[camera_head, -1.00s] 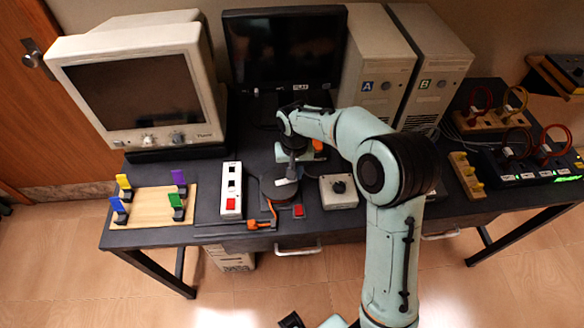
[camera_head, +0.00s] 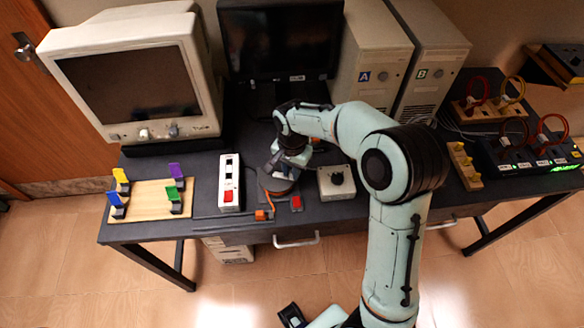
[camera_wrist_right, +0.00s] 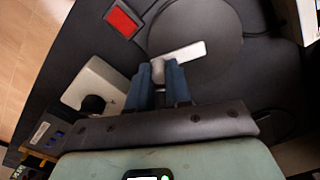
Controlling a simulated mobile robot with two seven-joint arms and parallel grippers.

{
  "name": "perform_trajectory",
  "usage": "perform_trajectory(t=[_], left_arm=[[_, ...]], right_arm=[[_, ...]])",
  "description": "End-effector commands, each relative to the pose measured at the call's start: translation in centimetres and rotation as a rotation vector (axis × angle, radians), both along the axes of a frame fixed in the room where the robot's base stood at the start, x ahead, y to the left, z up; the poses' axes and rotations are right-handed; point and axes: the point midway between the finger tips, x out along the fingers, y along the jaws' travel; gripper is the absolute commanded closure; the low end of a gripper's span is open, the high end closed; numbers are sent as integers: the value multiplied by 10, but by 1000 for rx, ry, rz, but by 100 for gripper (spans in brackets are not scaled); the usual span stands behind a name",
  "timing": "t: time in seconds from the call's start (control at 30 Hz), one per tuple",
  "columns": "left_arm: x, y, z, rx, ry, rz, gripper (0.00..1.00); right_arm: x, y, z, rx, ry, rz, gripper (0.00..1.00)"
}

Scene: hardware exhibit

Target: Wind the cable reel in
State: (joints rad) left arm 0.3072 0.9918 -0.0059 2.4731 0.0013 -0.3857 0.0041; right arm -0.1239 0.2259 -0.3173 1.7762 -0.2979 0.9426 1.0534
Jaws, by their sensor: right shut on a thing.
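The cable reel (camera_head: 283,190) is a dark round disc near the front middle of the desk. It fills much of the wrist view as a dark grey disc (camera_wrist_right: 205,25), with a white crank bar (camera_wrist_right: 180,53) across its near side. A small grey crank knob (camera_wrist_right: 158,70) sits at one end of the bar. My right gripper (camera_wrist_right: 166,78) is shut on this knob. In the head view my right gripper (camera_head: 283,158) is over the reel and partly hides it. The orange cable end (camera_head: 262,215) lies just left of the reel's front.
A white switch box (camera_head: 229,183) stands left of the reel and a box with a black knob (camera_head: 337,182) right of it. A red square (camera_head: 296,203) lies close in front. The monitor (camera_head: 282,45) and computer towers (camera_head: 368,60) stand behind.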

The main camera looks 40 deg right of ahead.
Motion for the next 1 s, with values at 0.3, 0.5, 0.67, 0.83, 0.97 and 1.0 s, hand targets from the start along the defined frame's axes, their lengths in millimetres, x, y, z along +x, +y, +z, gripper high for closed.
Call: perform_trajectory(t=[0.3, 0.5, 0.67, 0.83, 0.97, 1.0], left_arm=[[0, 0, 0, 0, 0, 0, 15], [0, 0, 0, 0, 0, 0, 15], [0, 0, 0, 0, 0, 0, 15], [0, 0, 1, 0, -1, 0, 15], [2, 0, 4, 0, -2, 0, 15], [2, 0, 5, 0, -2, 0, 15]], right_arm=[[0, 0, 0, 0, 0, -5, 100], [0, 0, 0, 1, 0, -4, 56], [0, 0, 0, 1, 0, -3, 56], [0, 0, 6, 0, -1, -3, 56], [1, 0, 26, 0, -5, -3, 56], [1, 0, 35, 0, -5, -3, 56]])
